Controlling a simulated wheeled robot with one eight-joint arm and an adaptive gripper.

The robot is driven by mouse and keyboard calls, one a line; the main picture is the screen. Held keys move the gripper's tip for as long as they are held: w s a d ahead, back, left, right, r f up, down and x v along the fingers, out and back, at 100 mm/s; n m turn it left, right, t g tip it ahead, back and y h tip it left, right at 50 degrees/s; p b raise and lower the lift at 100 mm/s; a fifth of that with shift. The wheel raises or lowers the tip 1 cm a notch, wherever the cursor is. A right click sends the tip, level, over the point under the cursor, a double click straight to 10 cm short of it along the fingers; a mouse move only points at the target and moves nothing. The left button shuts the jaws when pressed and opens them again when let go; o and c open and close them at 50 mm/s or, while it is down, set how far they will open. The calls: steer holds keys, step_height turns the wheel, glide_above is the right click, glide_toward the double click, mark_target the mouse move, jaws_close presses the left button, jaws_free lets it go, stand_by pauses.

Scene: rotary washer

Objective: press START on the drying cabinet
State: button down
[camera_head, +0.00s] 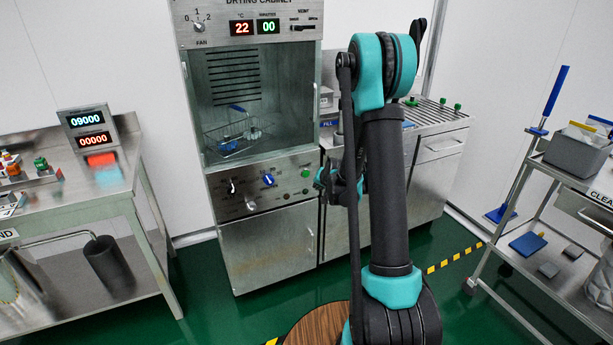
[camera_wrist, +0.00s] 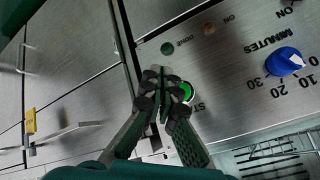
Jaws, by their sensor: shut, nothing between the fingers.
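The drying cabinet (camera_head: 268,245) stands in the middle of the head view, with its control panel below the glass chamber. The START button (camera_wrist: 187,91) is round and green. In the wrist view it lies just right of my fingertips, which partly cover it and its lettering. My gripper (camera_wrist: 163,88) is shut and empty, with its tips in front of the panel beside the button. I cannot tell whether they touch the panel. In the head view my gripper (camera_head: 325,180) is at the panel's right edge, partly behind my arm. The cabinet's displays (camera_head: 254,27) read 22 and 00.
A blue MINUTES knob (camera_wrist: 284,62), a DONE lamp (camera_wrist: 167,48) and an ON lamp (camera_wrist: 210,30) share the panel. A wire basket (camera_head: 238,138) sits in the chamber. A steel counter (camera_head: 432,150) adjoins on the right; a bench (camera_head: 70,205) stands left.

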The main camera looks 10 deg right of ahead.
mark_target(307, 177)
steer(key=shift+w+a, duration=0.35)
steer(key=shift+w, duration=0.7)
steer(key=shift+w+a, duration=0.35)
steer(key=shift+w, duration=0.75)
steer(key=shift+w+a, duration=0.35)
steer(key=shift+w, duration=0.7)
steer(key=shift+w, duration=0.1)
steer(key=shift+w+a, duration=0.15)
steer(key=shift+w, duration=0.15)
steer(key=shift+w+a, duration=0.15)
steer(key=shift+w, duration=0.25)
steer(key=shift+s, duration=0.1)
steer(key=shift+s+d, duration=0.3)
steer(key=shift+s, duration=0.4)
steer(key=shift+s, duration=0.15)
steer(key=s, duration=0.1)
steer(key=s+d, duration=0.1)
steer(key=s, duration=0.2)
steer(key=shift+s+d, duration=0.25)
